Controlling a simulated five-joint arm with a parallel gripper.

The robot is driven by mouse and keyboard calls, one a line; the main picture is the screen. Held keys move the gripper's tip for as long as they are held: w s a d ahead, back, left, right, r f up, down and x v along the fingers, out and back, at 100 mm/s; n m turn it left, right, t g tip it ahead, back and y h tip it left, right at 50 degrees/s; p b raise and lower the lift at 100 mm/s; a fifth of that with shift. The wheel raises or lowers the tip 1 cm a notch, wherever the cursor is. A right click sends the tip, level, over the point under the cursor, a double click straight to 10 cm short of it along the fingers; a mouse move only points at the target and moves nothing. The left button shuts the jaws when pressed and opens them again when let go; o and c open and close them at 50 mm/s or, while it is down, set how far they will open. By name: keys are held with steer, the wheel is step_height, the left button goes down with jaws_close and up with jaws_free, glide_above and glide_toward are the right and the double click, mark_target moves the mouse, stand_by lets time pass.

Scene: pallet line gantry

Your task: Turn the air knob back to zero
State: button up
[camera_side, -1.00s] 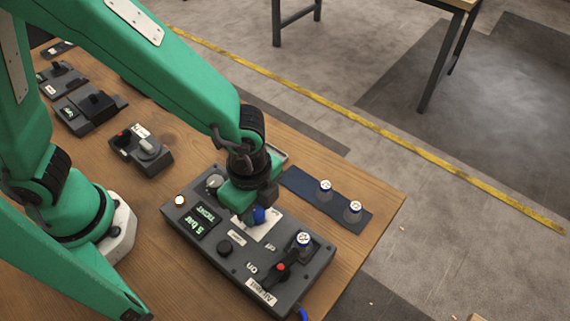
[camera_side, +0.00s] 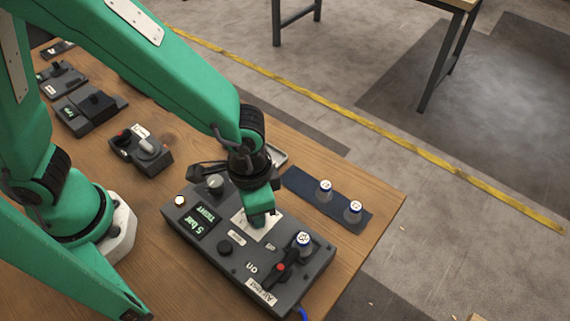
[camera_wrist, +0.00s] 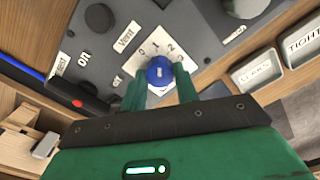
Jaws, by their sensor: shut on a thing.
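The blue air knob (camera_wrist: 160,70) sits on a white dial plate (camera_wrist: 140,48) marked 0, 1, 2 in the wrist view. It is on a dark grey test panel (camera_side: 310,262). My gripper (camera_wrist: 160,84) has its two green fingers on either side of the knob, shut on it. In the side view my gripper (camera_side: 258,219) is over the dial plate and hides the knob. The panel's display (camera_side: 203,219) shows "5 bar TIGHT". I cannot tell which number the knob points at.
A red-tipped lever (camera_side: 277,269) and a white-topped fitting (camera_side: 303,241) stand on the panel's right end. A black knob (camera_side: 224,248) is in front. Two similar fittings (camera_side: 325,190) stand on a dark mat (camera_side: 300,182) behind. Other small devices lie at the left.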

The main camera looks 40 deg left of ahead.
steer(key=n, duration=0.4)
steer(key=shift+r+n, duration=0.1)
steer(key=shift+n, duration=2.2)
steer(key=o, duration=1)
steer(key=shift+c, duration=0.2)
steer(key=shift+r, duration=3.85)
